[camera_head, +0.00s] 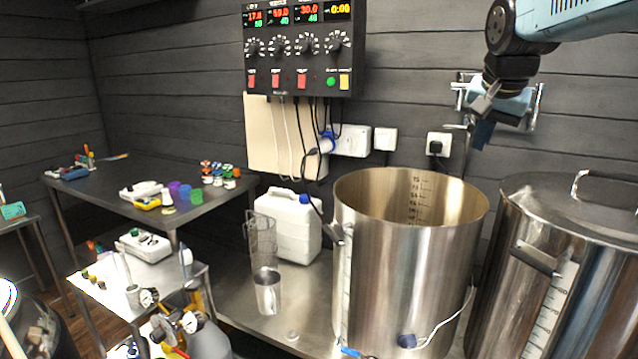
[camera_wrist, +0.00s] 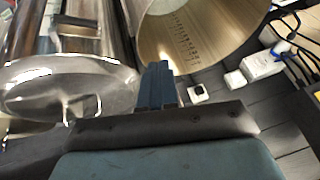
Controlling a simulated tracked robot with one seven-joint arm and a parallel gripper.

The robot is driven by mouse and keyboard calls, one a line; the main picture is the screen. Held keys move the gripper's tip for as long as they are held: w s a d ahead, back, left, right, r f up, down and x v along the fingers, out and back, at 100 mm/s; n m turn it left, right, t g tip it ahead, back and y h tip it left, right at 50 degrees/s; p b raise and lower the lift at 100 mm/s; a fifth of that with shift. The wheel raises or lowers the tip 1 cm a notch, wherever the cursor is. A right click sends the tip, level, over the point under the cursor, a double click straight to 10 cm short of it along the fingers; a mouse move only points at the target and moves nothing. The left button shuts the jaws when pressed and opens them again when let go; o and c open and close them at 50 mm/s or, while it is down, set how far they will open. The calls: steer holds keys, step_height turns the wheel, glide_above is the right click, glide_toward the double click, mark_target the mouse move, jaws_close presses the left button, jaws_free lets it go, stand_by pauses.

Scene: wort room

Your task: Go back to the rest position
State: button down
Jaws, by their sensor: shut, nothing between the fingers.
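My gripper (camera_head: 484,133) is at the upper right of the head view, at the end of my light blue arm. It points down and hangs in front of the back wall, above the rear right of the open steel kettle (camera_head: 384,262). Its fingers are shut and hold nothing. In the wrist view the blue fingers (camera_wrist: 157,86) show together at the middle, with the open kettle (camera_wrist: 205,40) beyond them and the lidded kettle (camera_wrist: 68,85) to the left.
The control box (camera_head: 299,50) is on the wall, left of my arm. The lidded kettle (camera_head: 580,187) stands at the right. A white canister (camera_head: 288,226), a clear jug (camera_head: 262,240) and a steel cup (camera_head: 267,292) stand left of the open kettle. Wall sockets (camera_head: 439,145) are behind.

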steer(key=s+a+f+n, duration=0.3)
steer(key=s+f, duration=0.3)
steer(key=s, duration=0.2)
steer(key=s+a+f+n+y, duration=0.1)
steer(key=s+a+f+n, duration=0.3)
steer(key=s+f, duration=0.3)
steer(key=shift+s, duration=0.85)
steer(key=shift+f, duration=0.1)
stand_by(1.0)
